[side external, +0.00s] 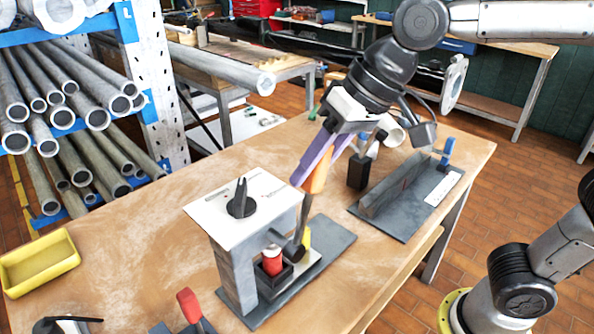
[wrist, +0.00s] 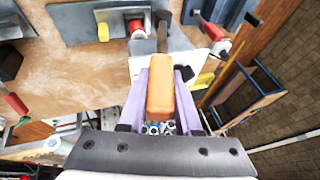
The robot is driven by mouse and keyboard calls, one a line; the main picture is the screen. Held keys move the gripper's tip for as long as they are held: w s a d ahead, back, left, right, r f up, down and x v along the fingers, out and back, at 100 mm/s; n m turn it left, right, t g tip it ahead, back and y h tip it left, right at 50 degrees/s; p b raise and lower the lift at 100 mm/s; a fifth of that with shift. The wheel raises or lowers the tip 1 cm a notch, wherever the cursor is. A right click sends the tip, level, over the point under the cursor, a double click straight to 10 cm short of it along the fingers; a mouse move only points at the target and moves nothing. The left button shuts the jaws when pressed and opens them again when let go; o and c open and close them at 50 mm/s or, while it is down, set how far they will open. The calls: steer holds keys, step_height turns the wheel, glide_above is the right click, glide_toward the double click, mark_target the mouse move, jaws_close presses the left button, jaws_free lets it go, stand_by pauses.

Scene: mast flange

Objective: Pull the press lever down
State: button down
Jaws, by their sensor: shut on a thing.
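The press (side external: 236,262) stands on the bench, with a pale top plate (side external: 222,207) and a dark knob on top. Its lever has a dark shaft (side external: 301,222) and an orange handle (side external: 318,178). The lever points steeply up from its low pivot at the press's right side, leaning slightly right. My gripper (side external: 312,176) comes from above, its purple fingers shut on the handle. In the wrist view the orange handle (wrist: 160,98) lies between both fingers. A red cylinder (side external: 271,262) sits in a dark holder under the press head; it also shows in the wrist view (wrist: 136,26).
A grey plate fixture (side external: 415,205) with a blue clamp lies right of the press. A black block (side external: 358,172) stands behind. A yellow tray (side external: 38,262) sits at the left, and a red-handled tool (side external: 189,306) lies in front. Bare bench is free left of the press.

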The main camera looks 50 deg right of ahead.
steer(key=shift+d+f+m+y, duration=0.15)
steer(key=shift+d+f+y, duration=0.25)
steer(key=shift+d+y, duration=0.3)
steer(key=shift+d+f+m+y, duration=0.1)
steer(key=shift+d+f+y, duration=0.3)
steer(key=shift+d+y, duration=0.35)
steer(key=shift+d+f+m+y, duration=0.15)
steer(key=shift+d+f+y, duration=0.35)
steer(key=shift+d, duration=0.35)
steer(key=c, duration=0.6)
jaws_free()
steer(key=shift+r, duration=0.1)
steer(key=v, duration=1.3)
steer(key=shift+s+d, duration=0.35)
